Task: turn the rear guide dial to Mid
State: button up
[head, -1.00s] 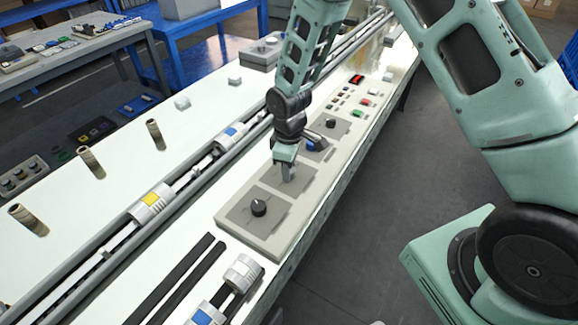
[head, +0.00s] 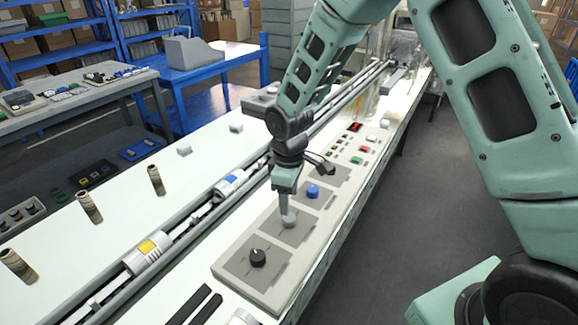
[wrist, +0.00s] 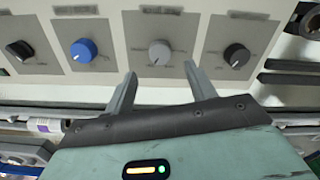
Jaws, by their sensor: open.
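A sloped control panel (head: 250,290) carries a row of dials on grey plates. The grey dial (head: 289,219) is right below my gripper (head: 287,208) in the head view. In the wrist view the grey dial (wrist: 160,52) lies just beyond the two spread fingertips (wrist: 160,72), centred between them and apart from them. My gripper is open and holds nothing. Next to it are a blue dial (wrist: 84,50), a dark dial (wrist: 237,54) and a black dial (wrist: 20,50). The labels are too blurred to read, so I cannot tell which dial is the rear guide.
Red and green buttons (head: 357,160) sit farther along the panel. A rail with a yellow-marked block (head: 149,250) runs along the panel's left. Brown cylinders (head: 88,206) stand on the white bench top. Grey floor (head: 370,240) is open to the right.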

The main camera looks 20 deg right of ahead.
aim_at(289, 217)
notch_tip(289, 217, up, 11)
jog(key=shift+f+b, duration=0.2)
jog(key=shift+b, duration=0.2)
jog(key=s+a+r+m, duration=0.1)
jog(key=s+a, duration=0.2)
jog(key=s, duration=1)
jog(key=s+a+r+m, duration=0.1)
jog(key=s+a, duration=0.2)
jog(key=s, duration=1)
jog(key=shift+s+a+r+m+y, duration=0.2)
jog(key=shift+s+r+m+y, duration=0.1)
jog(key=shift+s+r, duration=0.1)
jog(key=shift+w, duration=0.1)
